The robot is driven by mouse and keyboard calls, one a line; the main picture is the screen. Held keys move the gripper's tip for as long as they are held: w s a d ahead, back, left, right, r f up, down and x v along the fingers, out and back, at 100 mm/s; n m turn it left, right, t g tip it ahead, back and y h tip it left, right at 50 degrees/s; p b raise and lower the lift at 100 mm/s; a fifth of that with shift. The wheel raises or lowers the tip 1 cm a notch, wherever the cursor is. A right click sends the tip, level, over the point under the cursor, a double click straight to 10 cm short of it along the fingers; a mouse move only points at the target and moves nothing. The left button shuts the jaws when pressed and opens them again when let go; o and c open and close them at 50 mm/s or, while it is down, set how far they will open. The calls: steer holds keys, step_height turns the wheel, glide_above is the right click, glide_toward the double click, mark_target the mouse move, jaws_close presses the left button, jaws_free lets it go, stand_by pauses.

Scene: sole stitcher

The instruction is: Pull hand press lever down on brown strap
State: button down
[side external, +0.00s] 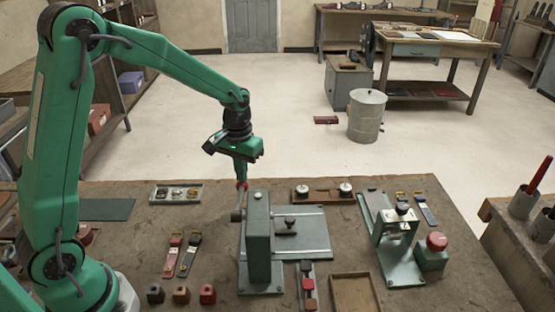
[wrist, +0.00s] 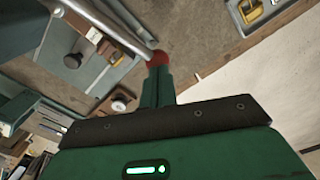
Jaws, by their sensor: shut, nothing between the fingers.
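The hand press (side external: 258,242) is a grey-green upright block on a base plate, at the middle of the bench. Its bright metal lever stands up at the press's left side and ends in a red knob (side external: 242,185). In the wrist view the lever (wrist: 115,25) runs from the upper left to the red knob (wrist: 157,58). My gripper (side external: 241,180) is shut, pointing down with its fingertips at the knob; I cannot tell whether they touch. Nothing is between the fingers.
A second fixture (side external: 393,240) and a red push button (side external: 436,242) stand to the right. A tray of buckles (side external: 175,194) lies behind left. Two straps (side external: 180,255) and several small blocks (side external: 181,294) lie left of the press. An empty brown tray (side external: 355,293) is in front.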

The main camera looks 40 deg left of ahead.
steer(key=shift+s+d+f, duration=0.1)
steer(key=shift+f, duration=0.5)
step_height(320, 180, up, 14)
steer(key=shift+f, duration=0.2)
stand_by(1.8)
steer(key=s+d+r+m+t, duration=0.1)
steer(key=s+t, duration=0.1)
steer(key=s, duration=0.8)
steer(key=s+d+r+m+t, duration=0.1)
steer(key=s+m+t, duration=0.1)
steer(key=s, duration=0.8)
steer(key=shift+s+r+t, duration=0.25)
steer(key=shift+r+t, duration=0.15)
steer(key=shift+t, duration=0.4)
